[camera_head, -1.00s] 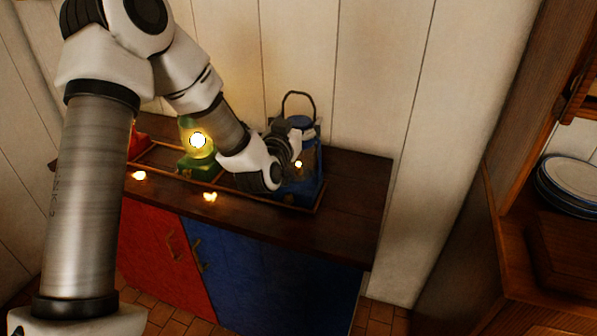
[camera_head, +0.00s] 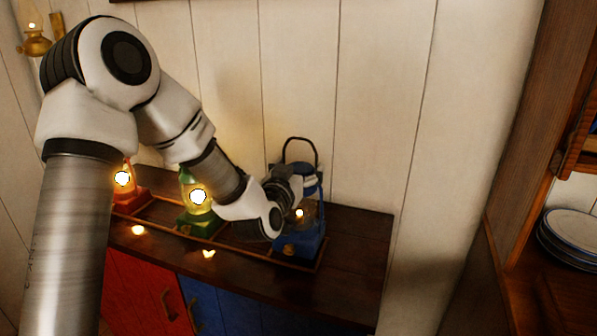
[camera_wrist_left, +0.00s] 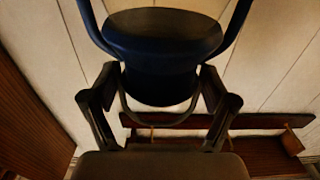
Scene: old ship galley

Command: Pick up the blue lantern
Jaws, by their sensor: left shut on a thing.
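The blue lantern (camera_head: 311,220) stands upright at the right end of a low wooden rack on the counter, its dark wire handle raised. Its small flame is lit. My left gripper (camera_head: 290,190) reaches it from the left and is shut on its upper part. In the left wrist view, the lantern's dark round top (camera_wrist_left: 160,35) fills the upper middle, between the two fingers of the left gripper (camera_wrist_left: 160,78). The lantern's base appears to rest in the rack; the gripper hides part of its left side. My right gripper is not in view.
A lit green lantern (camera_head: 196,220) and a lit red lantern (camera_head: 130,199) stand further left in the rack (camera_head: 232,240). The wall is close behind the counter (camera_head: 357,240). Plates (camera_head: 570,240) sit on a wooden shelf at the right.

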